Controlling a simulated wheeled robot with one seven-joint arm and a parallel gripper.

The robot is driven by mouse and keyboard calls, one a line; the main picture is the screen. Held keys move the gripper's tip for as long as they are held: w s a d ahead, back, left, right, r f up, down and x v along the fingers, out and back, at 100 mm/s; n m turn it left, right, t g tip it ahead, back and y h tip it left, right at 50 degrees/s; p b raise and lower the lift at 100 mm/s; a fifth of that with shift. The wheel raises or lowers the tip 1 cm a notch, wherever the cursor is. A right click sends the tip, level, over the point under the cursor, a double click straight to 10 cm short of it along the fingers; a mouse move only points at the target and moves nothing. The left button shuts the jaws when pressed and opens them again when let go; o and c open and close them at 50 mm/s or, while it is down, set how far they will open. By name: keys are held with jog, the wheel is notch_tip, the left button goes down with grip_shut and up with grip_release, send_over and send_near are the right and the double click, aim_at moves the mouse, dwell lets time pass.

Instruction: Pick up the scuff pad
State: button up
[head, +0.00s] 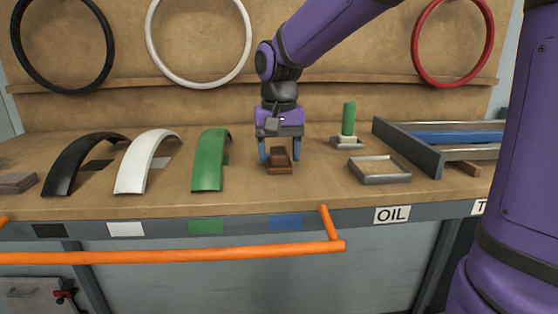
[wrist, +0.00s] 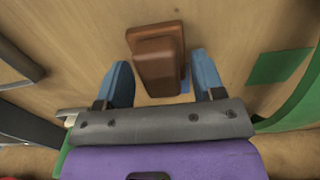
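A reddish-brown block with a narrower raised top, which looks like the scuff pad (head: 279,167), lies on the wooden bench in front of me. It also shows at the top middle of the wrist view (wrist: 158,62). My gripper (head: 279,153) is above it, pointing down, with its blue fingers apart. In the wrist view my gripper (wrist: 163,68) has one finger on each side of the block's near part. Narrow gaps seem to show on both sides, so I see no grip. Whether the fingertips reach down to the block's level is unclear.
A green fender (head: 210,160), a white fender (head: 146,160) and a black fender (head: 80,165) stand to the left. A flat brown-grey stack (head: 17,182) lies far left. A shallow tray (head: 380,178) and a green cylinder (head: 348,118) are to the right. An orange rail (head: 180,255) runs along the front.

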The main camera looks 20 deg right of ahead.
aim_at(279, 150)
jog(key=c, duration=0.8)
jog(key=shift+r, duration=0.1)
jog(key=shift+r, duration=0.35)
notch_tip(279, 150, up, 3)
jog(key=s, duration=1)
jog(key=s+r, duration=0.1)
jog(key=s, duration=0.5)
jog(key=shift+d+r, duration=0.1)
jog(key=shift+d, duration=0.3)
